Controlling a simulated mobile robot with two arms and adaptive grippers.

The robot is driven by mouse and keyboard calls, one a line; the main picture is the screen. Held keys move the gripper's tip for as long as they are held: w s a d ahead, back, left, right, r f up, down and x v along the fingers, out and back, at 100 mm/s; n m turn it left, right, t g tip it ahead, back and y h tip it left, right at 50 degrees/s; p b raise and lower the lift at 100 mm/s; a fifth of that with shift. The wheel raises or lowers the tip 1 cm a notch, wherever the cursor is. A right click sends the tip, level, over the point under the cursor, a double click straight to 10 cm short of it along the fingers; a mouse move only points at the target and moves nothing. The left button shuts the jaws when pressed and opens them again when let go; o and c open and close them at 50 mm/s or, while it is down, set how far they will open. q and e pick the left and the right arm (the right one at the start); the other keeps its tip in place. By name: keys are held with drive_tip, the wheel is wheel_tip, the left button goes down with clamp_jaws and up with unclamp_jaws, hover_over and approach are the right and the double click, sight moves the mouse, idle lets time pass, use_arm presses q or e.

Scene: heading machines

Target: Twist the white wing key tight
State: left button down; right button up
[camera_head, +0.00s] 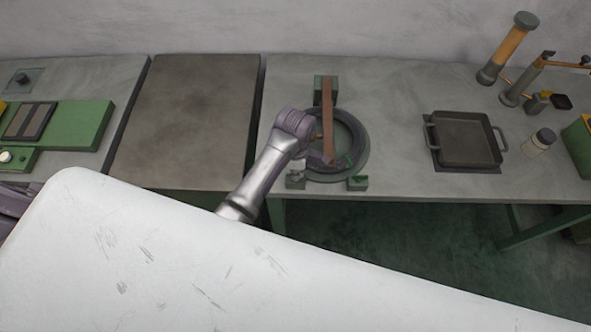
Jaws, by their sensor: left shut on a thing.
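My left gripper (323,160) is over the near part of a dark round ring (362,150) on the grey bench. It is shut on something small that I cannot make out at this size. A reddish-brown bar (327,115) runs across the ring from a dark block (325,84) at the back, and its near end is beside my left gripper. I cannot pick out a white wing key; it may be hidden at the gripper. Small grey-green blocks stand at the ring's near left (295,180) and near right (357,183). My right gripper is not in view.
A dark square pan (464,142) with handles sits right of the ring. Beyond it are a small jar (539,142), an orange-and-grey column (507,50) and a green box (579,146). A green panel (82,128) lies far left. The bench between ring and pan is clear.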

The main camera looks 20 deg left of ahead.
use_arm(q)
drive_tip(key=m, duration=0.3)
drive_tip(key=shift+m, duration=0.3)
drive_tip(key=m, duration=0.4)
drive_tip(key=shift+m, duration=0.3)
drive_tip(key=m, duration=0.4)
drive_tip(key=shift+f+m, duration=0.1)
drive_tip(key=shift+m, duration=0.2)
drive_tip(key=m, duration=0.4)
drive_tip(key=shift+m, duration=0.3)
drive_tip(key=m, duration=1.7)
drive_tip(key=shift+m, duration=0.3)
drive_tip(key=shift+s+m, duration=0.1)
drive_tip(key=shift+m, duration=0.2)
